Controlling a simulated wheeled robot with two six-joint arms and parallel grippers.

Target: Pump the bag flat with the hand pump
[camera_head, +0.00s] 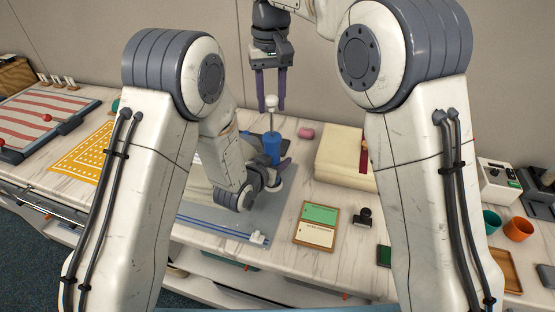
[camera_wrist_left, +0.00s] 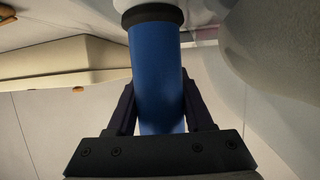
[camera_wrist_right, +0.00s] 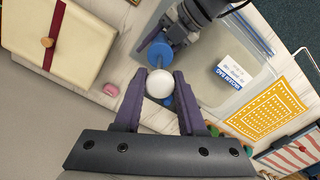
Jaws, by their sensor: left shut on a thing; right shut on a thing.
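The hand pump is a blue cylinder (camera_head: 272,148) with a white ball handle (camera_head: 271,102). The handle stands above the cylinder on a thin rod. My left gripper (camera_head: 274,180) is shut around the cylinder, which also fills the middle of the left wrist view (camera_wrist_left: 157,75). My right gripper (camera_head: 271,98) points down and is shut on the white handle, seen between its fingers in the right wrist view (camera_wrist_right: 159,84). The clear bag (camera_wrist_right: 215,95) lies under the pump, with a blue-and-white label (camera_wrist_right: 232,72). My left arm hides much of the bag in the head view.
A cream box (camera_head: 335,160) with a dark red strap stands right of the pump, and a pink piece (camera_head: 306,132) lies behind. A green-and-white card (camera_head: 318,222) and a small black object (camera_head: 363,217) lie in front. A yellow patterned sheet (camera_head: 85,152) lies left.

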